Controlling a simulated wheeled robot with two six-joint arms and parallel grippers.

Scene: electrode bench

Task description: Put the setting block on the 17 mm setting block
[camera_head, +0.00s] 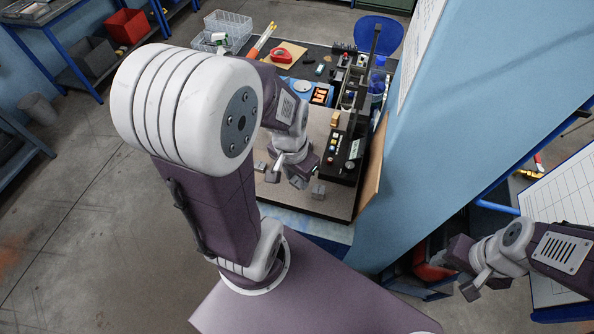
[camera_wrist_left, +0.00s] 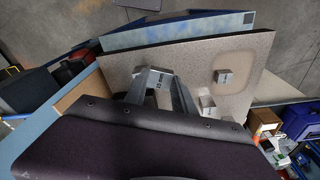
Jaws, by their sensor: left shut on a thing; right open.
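My left gripper (camera_wrist_left: 157,84) is shut on a small grey setting block (camera_wrist_left: 161,80) with dark marking on its face; the wrist view shows it between the fingers, over the bench board. I cannot tell whether it touches anything beneath. Two other grey blocks, one (camera_wrist_left: 225,76) with a small label and one (camera_wrist_left: 208,102) nearer the gripper body, stand to the right; their sizes are unreadable. My right gripper (camera_head: 450,256) is open, away from the bench.
The beige board (camera_head: 338,207) has bare room near its front edge. A dark device with buttons (camera_head: 346,150) stands on its right side. Tools, a red tape (camera_head: 281,56) and a wire basket (camera_head: 228,27) are farther back. A blue panel (camera_head: 440,150) is at the right.

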